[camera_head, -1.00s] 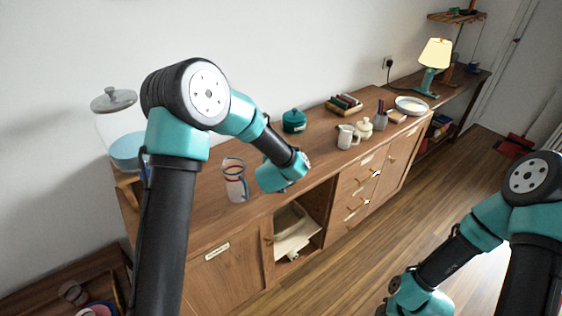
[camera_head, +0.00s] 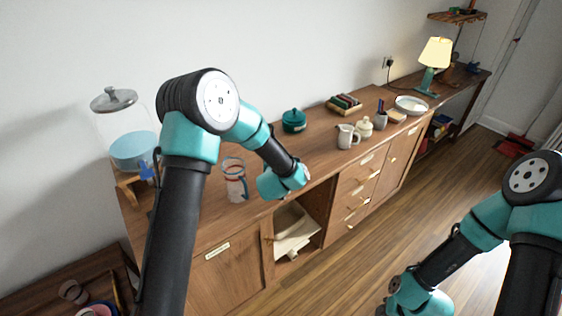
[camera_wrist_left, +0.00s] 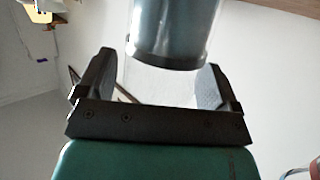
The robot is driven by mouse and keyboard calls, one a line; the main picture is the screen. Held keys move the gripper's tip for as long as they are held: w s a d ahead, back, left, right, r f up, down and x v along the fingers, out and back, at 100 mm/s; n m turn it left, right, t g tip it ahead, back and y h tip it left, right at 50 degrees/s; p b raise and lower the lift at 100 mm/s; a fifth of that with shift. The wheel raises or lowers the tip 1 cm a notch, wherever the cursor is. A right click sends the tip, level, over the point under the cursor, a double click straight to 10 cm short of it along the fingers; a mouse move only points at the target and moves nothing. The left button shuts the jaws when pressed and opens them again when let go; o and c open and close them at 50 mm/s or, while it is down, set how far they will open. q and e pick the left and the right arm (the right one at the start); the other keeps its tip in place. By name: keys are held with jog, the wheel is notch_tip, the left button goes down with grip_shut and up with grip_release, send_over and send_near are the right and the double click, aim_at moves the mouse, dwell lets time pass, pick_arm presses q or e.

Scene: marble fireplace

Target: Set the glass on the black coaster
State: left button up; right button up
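In the left wrist view, a grey, see-through cylinder with a dark lower rim, which looks like the glass (camera_wrist_left: 172,28), stands just beyond my left gripper (camera_wrist_left: 154,72). The two black fingers are spread wide. A gap shows between the left finger and the cylinder; at the right finger I cannot tell whether they touch. In the head view my left wrist is over the front of the wooden sideboard (camera_head: 222,222), and it hides the gripper and the glass. I cannot make out the black coaster in any view. My right gripper is outside the views.
A clear jug with a red band (camera_head: 236,182) stands left of my left wrist. A teal pot (camera_head: 294,121), a cream pitcher (camera_head: 346,136), a rack (camera_head: 344,104) and a white dish (camera_head: 411,105) stand farther along. A glass dispenser (camera_head: 131,149) is at the left. An open compartment (camera_head: 296,230) is below.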

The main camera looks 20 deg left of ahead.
pick_arm(q)
jog(key=shift+r, duration=0.15)
jog(key=v, duration=1.2)
dwell(0.6)
